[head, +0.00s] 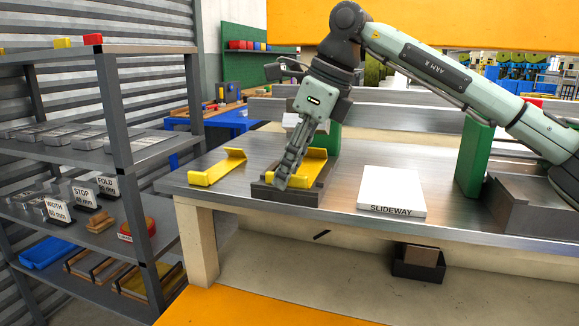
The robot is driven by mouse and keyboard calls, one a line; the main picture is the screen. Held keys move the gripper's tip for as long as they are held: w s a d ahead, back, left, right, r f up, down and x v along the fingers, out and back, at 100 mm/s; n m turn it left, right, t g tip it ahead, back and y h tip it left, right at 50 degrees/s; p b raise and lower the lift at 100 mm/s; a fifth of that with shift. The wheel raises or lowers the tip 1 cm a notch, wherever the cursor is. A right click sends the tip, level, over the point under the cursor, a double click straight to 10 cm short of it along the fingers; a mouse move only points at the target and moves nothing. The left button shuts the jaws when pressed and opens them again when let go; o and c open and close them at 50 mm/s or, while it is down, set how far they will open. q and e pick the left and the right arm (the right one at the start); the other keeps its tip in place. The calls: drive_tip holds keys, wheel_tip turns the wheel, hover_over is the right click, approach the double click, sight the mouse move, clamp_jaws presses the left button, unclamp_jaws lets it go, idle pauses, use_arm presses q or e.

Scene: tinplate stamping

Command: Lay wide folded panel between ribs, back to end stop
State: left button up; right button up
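One yellow folded panel (217,168) lies on the grey metal table at the left, apart from the gripper. A second yellow folded panel (314,167) is at a dark grey fixture (290,196), with its raised edge toward the back. My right gripper (281,183) points down in front of this second panel, its fingertips low over the fixture. It hides part of the panel and the fixture, so I cannot tell whether the fingers touch or grip it. The ribs and end stop are not clearly seen. My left gripper is out of view.
A white block marked SLIDEWAY (392,190) lies right of the fixture. Green posts (474,158) stand behind, with a dark grey block (530,205) at right. A shelf rack (90,145) with labelled blocks stands left. Free tabletop shows between fixture and slideway block.

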drive_tip(key=v, duration=1.2)
drive_tip(key=shift+a, duration=0.1)
